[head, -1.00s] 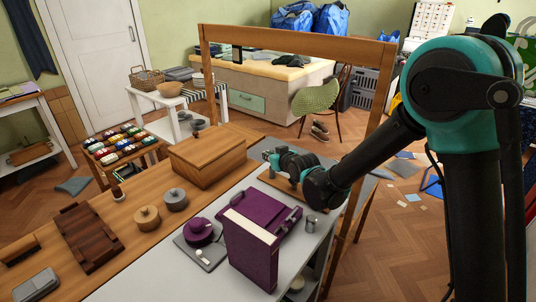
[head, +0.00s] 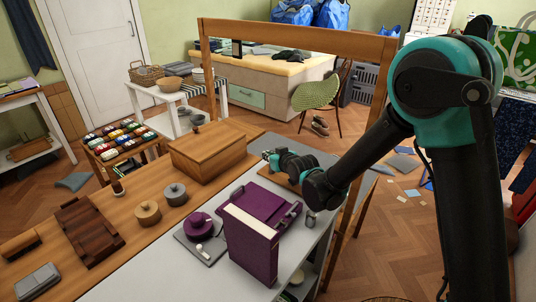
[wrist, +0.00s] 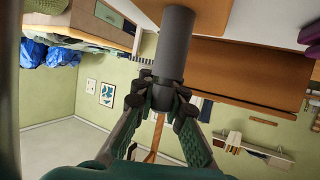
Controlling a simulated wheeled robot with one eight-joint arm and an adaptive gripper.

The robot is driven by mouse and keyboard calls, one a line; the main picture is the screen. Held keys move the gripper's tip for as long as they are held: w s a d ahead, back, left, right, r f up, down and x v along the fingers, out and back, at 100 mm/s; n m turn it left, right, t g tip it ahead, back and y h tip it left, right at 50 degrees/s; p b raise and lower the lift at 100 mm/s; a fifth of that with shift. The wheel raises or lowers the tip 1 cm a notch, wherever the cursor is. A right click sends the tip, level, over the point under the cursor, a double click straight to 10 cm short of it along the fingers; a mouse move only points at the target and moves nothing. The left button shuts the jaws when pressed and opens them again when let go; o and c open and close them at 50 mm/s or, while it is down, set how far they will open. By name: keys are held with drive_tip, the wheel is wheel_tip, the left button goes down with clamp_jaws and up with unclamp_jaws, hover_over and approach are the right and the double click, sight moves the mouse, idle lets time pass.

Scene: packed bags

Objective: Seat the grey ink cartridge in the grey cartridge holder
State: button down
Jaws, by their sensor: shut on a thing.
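My gripper (wrist: 158,96) is shut on a plain dark-grey cylinder, the grey ink cartridge (wrist: 175,42), in the wrist view. In the head view my gripper (head: 268,157) is over the far part of the table, just right of the wooden box; the cartridge is too small or hidden to make out there. A small grey cylindrical thing (head: 311,221) stands at the table's right edge; I cannot tell whether it is the grey cartridge holder.
The wooden box (head: 207,155) stands left of my gripper. A purple book-like block (head: 252,250), a purple case (head: 262,203) and a purple round piece on a grey base (head: 199,228) are nearer. Two lidded pots (head: 175,194) stand left. A wooden frame (head: 300,37) rises behind.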

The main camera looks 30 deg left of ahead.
drive_tip(key=shift+f, duration=0.2)
drive_tip(key=c, duration=1.5)
unclamp_jaws()
drive_tip(key=v, duration=1.2)
drive_tip(key=shift+s, duration=0.1)
